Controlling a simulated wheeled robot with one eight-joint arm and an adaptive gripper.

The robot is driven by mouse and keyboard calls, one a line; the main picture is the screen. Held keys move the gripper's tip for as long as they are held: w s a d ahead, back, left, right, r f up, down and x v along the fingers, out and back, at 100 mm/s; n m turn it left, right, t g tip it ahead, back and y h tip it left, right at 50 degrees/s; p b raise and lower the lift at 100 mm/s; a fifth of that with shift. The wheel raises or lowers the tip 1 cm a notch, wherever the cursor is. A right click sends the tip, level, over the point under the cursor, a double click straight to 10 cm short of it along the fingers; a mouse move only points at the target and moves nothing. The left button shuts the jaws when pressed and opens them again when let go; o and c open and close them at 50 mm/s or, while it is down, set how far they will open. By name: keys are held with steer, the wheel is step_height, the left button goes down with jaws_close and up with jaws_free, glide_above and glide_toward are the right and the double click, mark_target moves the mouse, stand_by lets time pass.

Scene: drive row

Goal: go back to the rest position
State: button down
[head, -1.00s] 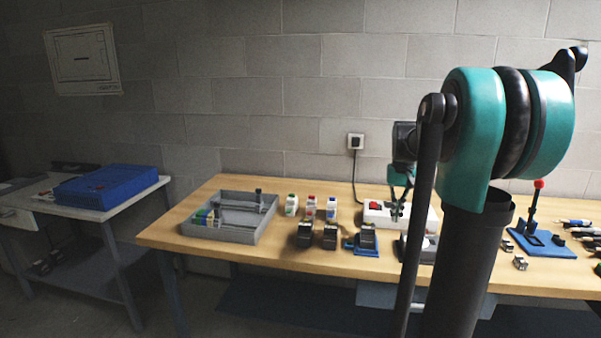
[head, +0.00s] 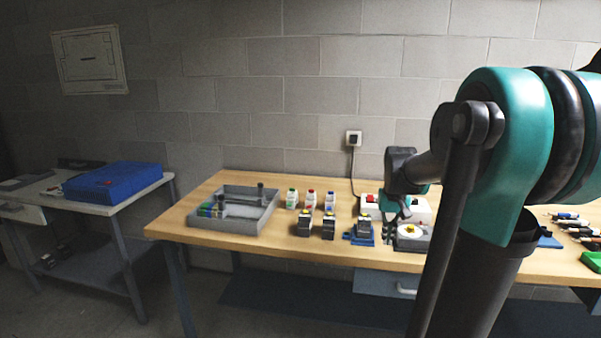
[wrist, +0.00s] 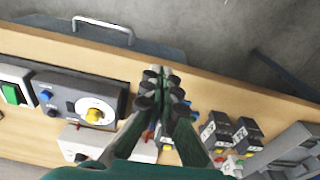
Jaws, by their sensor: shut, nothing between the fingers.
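My gripper (wrist: 166,82) is shut and empty in the wrist view, its dark fingertips together over the wooden bench (wrist: 215,88).
A side table (head: 115,192) with a blue bin (head: 113,180) is at left. The bench's front left strip is clear.

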steer(key=s+a+f+t, duration=0.1)
steer(key=s+a+f, duration=0.2)
steer(key=s+f, duration=0.4)
steer(key=s+a+f+n+t, duration=0.1)
steer(key=s+a+f+t, duration=0.1)
steer(key=s+f, duration=0.5)
steer(key=s+a, duration=0.1)
steer(key=s, duration=0.2)
steer(key=shift+a+n, duration=0.3)
steer(key=shift+a, duration=0.1)
